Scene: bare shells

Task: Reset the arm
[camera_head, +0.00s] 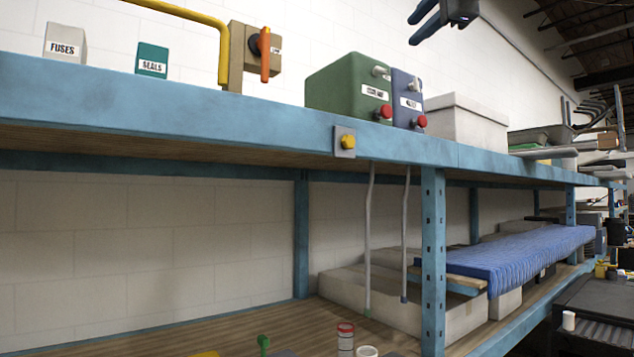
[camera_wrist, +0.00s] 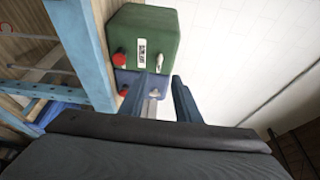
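My gripper (camera_head: 413,30) hangs in the air at the top of the head view, above the blue shelf (camera_head: 230,103) and clear of it. Its two blue fingers are apart with nothing held between them. In the wrist view my gripper (camera_wrist: 160,77) also shows its fingers spread, with the shelf-top boxes behind. A green box (camera_head: 343,85) with a red button and a pale lever stands below and left of the gripper. A similar blue box (camera_head: 407,97) stands right against it. Both also show sideways in the wrist view, the green one (camera_wrist: 150,35) and the blue one (camera_wrist: 135,80).
A yellow bar (camera_head: 190,15), a tan switch box (camera_head: 240,45) with an orange handle, and small FUSES (camera_head: 64,45) and SEALS (camera_head: 152,60) boxes stand left on the shelf. A yellow button (camera_head: 347,142) is on its front edge. A grey-white box (camera_head: 465,118) stands right.

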